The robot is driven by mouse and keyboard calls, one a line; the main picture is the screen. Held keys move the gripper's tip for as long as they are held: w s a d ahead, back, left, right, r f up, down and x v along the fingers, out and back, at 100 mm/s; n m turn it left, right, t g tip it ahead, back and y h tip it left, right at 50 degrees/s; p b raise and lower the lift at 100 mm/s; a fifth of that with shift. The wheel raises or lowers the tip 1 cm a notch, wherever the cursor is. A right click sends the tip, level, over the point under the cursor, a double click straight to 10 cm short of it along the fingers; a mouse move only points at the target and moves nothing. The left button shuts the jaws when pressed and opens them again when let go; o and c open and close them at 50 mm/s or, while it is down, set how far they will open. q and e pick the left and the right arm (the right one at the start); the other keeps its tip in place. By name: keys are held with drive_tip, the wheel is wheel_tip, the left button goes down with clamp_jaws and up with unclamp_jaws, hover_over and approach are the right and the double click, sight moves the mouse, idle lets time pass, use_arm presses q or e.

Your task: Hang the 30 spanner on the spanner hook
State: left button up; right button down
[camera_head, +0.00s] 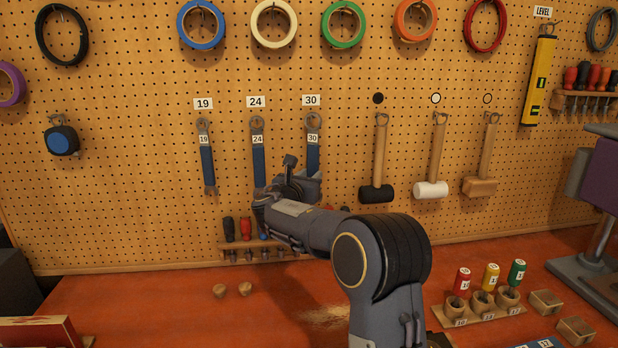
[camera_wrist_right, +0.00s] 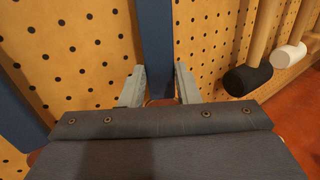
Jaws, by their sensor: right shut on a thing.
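The 30 spanner (camera_head: 313,150) hangs upright against the pegboard under the label 30 (camera_head: 311,100), its ring end up at the hook. Its handle is blue with a white 30 tag. My right gripper (camera_head: 303,184) is at the lower part of this handle, shut on it. In the right wrist view the blue handle (camera_wrist_right: 156,45) runs down between the two fingers of my right gripper (camera_wrist_right: 158,82). Whether the ring sits fully on the hook cannot be told. My left gripper is not in view.
The 24 spanner (camera_head: 258,155) and 19 spanner (camera_head: 206,160) hang to the left. A black mallet (camera_head: 377,193), a white mallet (camera_head: 431,189) and a wooden mallet (camera_head: 480,187) hang to the right. A screwdriver rack (camera_head: 233,246) is below. The red-orange bench (camera_head: 170,305) is mostly clear at left.

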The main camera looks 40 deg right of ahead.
drive_tip(key=c, duration=1.1)
unclamp_jaws()
drive_tip(key=shift+c, duration=0.2)
drive_tip(key=shift+o, duration=0.6)
drive_tip(key=shift+a, duration=0.1)
drive_tip(key=b+v, duration=0.2)
drive_tip(key=v, duration=0.5)
drive_tip(key=shift+s+a, duration=0.25)
